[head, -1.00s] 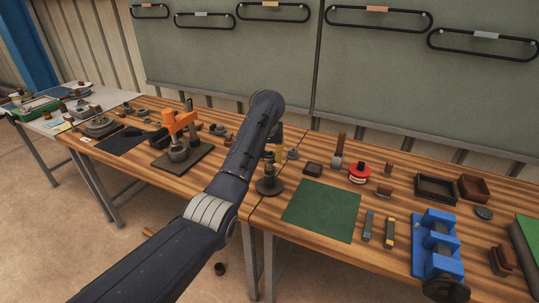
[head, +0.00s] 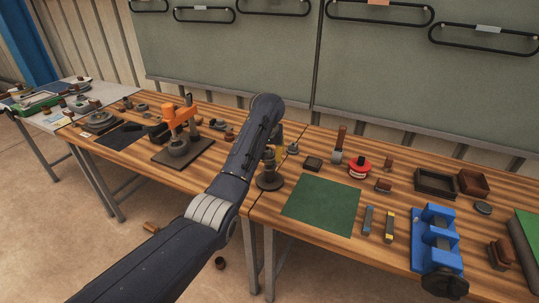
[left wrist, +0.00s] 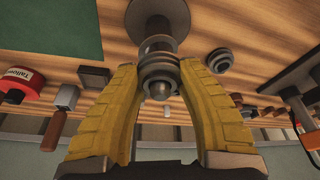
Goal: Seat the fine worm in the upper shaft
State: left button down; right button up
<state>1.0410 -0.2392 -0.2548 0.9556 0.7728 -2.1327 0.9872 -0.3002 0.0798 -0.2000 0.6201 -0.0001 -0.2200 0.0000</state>
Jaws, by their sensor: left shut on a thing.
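My left gripper (head: 275,148) is partly hidden behind my own forearm in the head view. In the left wrist view its yellow fingers (left wrist: 158,74) are shut on a dark grey stepped round piece (left wrist: 158,62), which may be the fine worm. A dark stand (head: 268,184) with a round base is directly below the gripper. Its base also shows in the left wrist view (left wrist: 168,14). I cannot tell whether the held piece still touches the stand. I cannot pick out the upper shaft with certainty. My right gripper is out of view.
An orange press (head: 180,120) on a dark plate stands to the left. A green mat (head: 320,205) lies right of the stand. A blue fixture (head: 436,235) stands at the front right. A red round container (head: 359,168) and dark trays (head: 435,184) sit behind.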

aim_at(269, 152)
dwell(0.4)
pick_arm(q)
jog(key=c, duration=0.7)
grip_release()
jog(key=shift+c, duration=0.2)
jog(key=shift+r, duration=0.1)
jog(key=shift+v, duration=1.4)
jog(key=shift+s+d+r, duration=0.1)
jog(key=shift+s+r, duration=0.1)
jog(key=shift+r, duration=0.3)
jog(key=v, duration=1.1)
